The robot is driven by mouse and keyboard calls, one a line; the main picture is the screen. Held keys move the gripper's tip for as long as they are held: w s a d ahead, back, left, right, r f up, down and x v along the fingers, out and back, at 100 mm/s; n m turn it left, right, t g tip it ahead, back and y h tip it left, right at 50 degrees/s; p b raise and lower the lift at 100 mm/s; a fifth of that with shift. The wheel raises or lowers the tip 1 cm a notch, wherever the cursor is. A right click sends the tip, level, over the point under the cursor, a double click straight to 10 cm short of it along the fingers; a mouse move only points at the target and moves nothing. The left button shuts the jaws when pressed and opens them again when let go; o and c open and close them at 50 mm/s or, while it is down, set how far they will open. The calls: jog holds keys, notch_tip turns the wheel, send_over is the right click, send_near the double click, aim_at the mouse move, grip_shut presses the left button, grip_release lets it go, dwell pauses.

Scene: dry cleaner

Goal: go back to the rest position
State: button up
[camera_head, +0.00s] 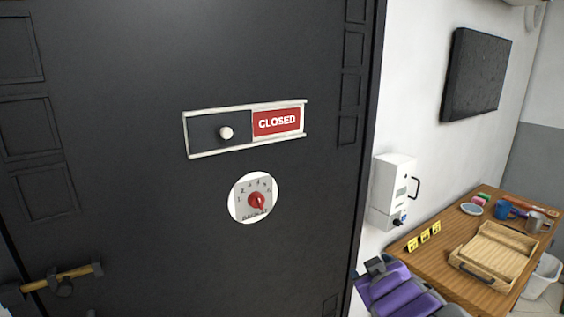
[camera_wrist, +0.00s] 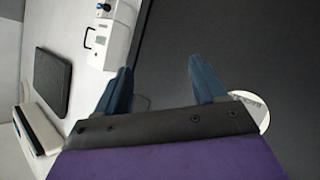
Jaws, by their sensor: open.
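In the wrist view my gripper (camera_wrist: 160,64) has its two blue fingers spread apart, with nothing between them. It is in front of a dark door. In the head view my purple arm (camera_head: 400,292) reaches in at the bottom right, in front of the door's right edge and the table; whether the fingertips show there is unclear. The black door (camera_head: 130,140) fills the left and middle of the head view. It carries a sliding sign (camera_head: 278,122) reading CLOSED and a red dial (camera_head: 257,200) on a round white plate. The plate's edge also shows beside my right finger in the wrist view (camera_wrist: 262,112).
A wooden table (camera_head: 448,250) stands at the right with a wooden tray (camera_head: 462,262), yellow number markers (camera_head: 424,236) and cups. A white wall box (camera_head: 393,188) with a handle and a black wall panel (camera_head: 476,73) hang above. A bar handle (camera_head: 62,278) is at lower left.

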jog(key=s+d+f+m+g+h, duration=0.15)
jog(key=s+f+g, duration=0.25)
jog(key=s, duration=0.4)
jog(key=s+f+m+g, duration=0.3)
jog(key=s+f+g, duration=0.15)
jog(key=s, duration=0.25)
jog(key=s+a+f+g+y, duration=0.1)
jog(key=s+a+g, duration=0.2)
jog(key=s, duration=0.6)
jog(key=s+a+f+g+y, duration=0.1)
jog(key=s+a+g+y, duration=0.1)
jog(key=s, duration=0.6)
jog(key=shift+s+a+f+g, duration=0.15)
jog(key=shift+s+a+g, duration=0.2)
jog(key=shift+a+g, duration=0.5)
jog(key=shift+a, duration=0.15)
